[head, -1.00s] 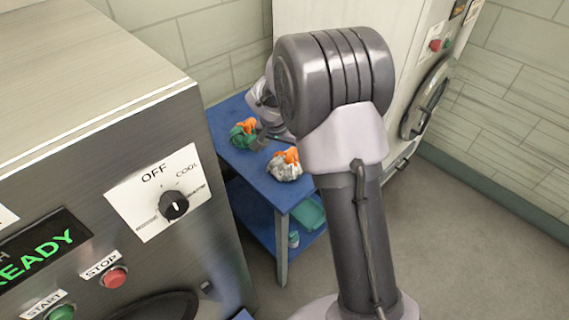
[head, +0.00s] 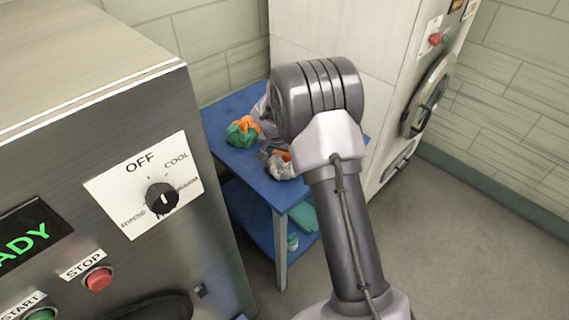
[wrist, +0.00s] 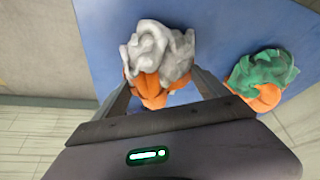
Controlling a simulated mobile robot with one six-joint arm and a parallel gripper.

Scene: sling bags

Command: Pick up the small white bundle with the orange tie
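The small white bundle with the orange tie (wrist: 157,52) lies on the blue table, its orange part toward my gripper in the wrist view. It also shows in the head view (head: 281,169), partly hidden by my arm. My gripper (wrist: 158,82) is open, with one finger on each side of the orange tie. The white part lies beyond the fingers, and I cannot tell whether they touch the bundle. In the head view my gripper (head: 268,151) is mostly hidden behind my arm, close to the bundle.
A green bundle with an orange tie (wrist: 262,75) lies to the right in the wrist view, at the left in the head view (head: 242,132). The blue table (head: 230,163) has a lower shelf with teal items. A metal machine (head: 80,110) stands at left, a white one (head: 320,35) behind.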

